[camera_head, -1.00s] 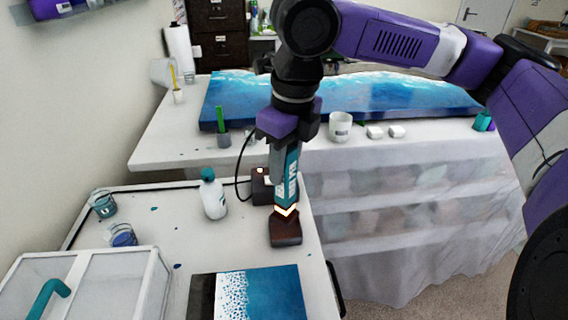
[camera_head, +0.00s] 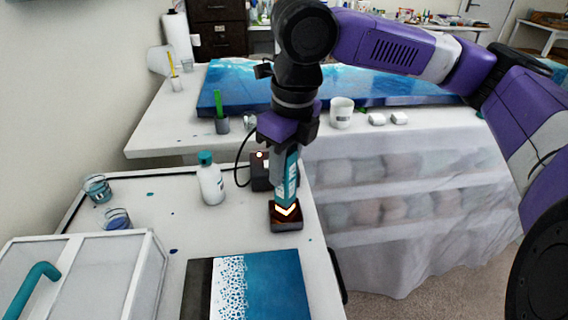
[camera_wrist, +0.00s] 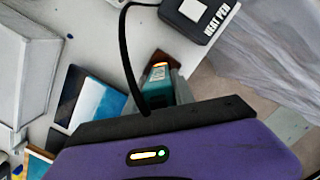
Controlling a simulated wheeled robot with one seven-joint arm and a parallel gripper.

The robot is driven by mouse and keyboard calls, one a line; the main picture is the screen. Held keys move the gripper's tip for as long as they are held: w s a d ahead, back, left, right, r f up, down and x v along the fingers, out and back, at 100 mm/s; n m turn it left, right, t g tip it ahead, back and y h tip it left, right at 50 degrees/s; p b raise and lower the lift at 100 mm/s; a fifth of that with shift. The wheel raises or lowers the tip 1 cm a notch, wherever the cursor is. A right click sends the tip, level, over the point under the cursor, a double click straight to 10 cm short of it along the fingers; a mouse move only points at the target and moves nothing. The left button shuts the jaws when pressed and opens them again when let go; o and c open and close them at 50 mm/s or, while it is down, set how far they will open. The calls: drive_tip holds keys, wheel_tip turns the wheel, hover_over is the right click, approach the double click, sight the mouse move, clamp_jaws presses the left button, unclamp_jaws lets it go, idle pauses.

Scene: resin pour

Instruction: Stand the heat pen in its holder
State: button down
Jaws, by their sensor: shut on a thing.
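The heat pen (camera_head: 288,180) is a teal and dark stick with lettering, held upright with its glowing orange tip down. My gripper (camera_head: 287,140) is shut on its upper part. A dark brown block, the holder (camera_head: 286,225), stands on the near table directly below the pen. The glowing tip is at the block's top; I cannot tell whether it is inside or just above it. In the wrist view the pen (camera_wrist: 158,92) points at the brown holder (camera_wrist: 176,60), partly hidden behind it.
A dark control box (camera_head: 260,180) with a black cable stands just behind the holder. A white bottle (camera_head: 211,184) and cups (camera_head: 117,219) are to the left. A blue and white panel (camera_head: 262,285) lies in front. A clear-walled box (camera_head: 100,275) stands front left.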

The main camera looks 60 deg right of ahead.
drive_tip(key=c, duration=1)
unclamp_jaws()
drive_tip(key=r, duration=0.5)
drive_tip(key=s+r, duration=0.1)
drive_tip(key=r, duration=0.1)
drive_tip(key=shift+r+p, duration=0.35)
drive_tip(key=shift+r, duration=0.05)
